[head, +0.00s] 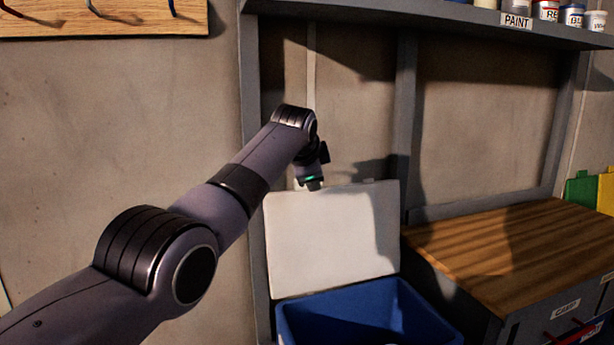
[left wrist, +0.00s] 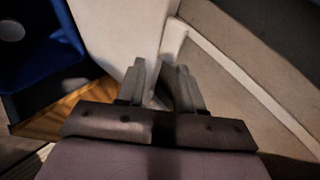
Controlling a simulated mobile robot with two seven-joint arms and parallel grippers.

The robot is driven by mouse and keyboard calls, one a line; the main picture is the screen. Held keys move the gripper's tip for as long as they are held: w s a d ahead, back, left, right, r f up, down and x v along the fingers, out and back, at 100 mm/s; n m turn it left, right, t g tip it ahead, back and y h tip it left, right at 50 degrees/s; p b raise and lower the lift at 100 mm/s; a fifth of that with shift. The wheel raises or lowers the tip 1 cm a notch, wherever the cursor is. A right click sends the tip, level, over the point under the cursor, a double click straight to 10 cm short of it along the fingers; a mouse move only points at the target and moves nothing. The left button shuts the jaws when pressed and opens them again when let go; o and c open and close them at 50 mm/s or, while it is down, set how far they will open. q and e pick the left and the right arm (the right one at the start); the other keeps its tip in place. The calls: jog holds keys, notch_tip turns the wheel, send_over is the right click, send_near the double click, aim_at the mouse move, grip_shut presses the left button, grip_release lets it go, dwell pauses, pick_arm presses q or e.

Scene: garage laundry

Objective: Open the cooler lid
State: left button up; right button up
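The cooler has a blue body (head: 300,318) at the bottom of the head view, cut off by the frame. Its white lid (head: 325,240) stands raised, roughly upright at the back, and the blue inside shows. My left gripper (head: 314,186) is at the lid's top edge, its fingertips hard to see there. In the left wrist view the gripper (left wrist: 161,70) has its fingers apart. The pale lid (left wrist: 115,30) lies beyond them, with its edge near the gap. I cannot tell whether they touch it. My right gripper is out of view.
A wood-topped cabinet (head: 510,245) stands right of the cooler. A grey wall frame (head: 405,110) and a shelf (head: 440,22) with paint cans are behind and above.

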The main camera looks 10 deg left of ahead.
pick_arm(q)
jog(key=b+v, duration=0.5)
jog(key=v, duration=0.1)
jog(key=shift+f, duration=0.15)
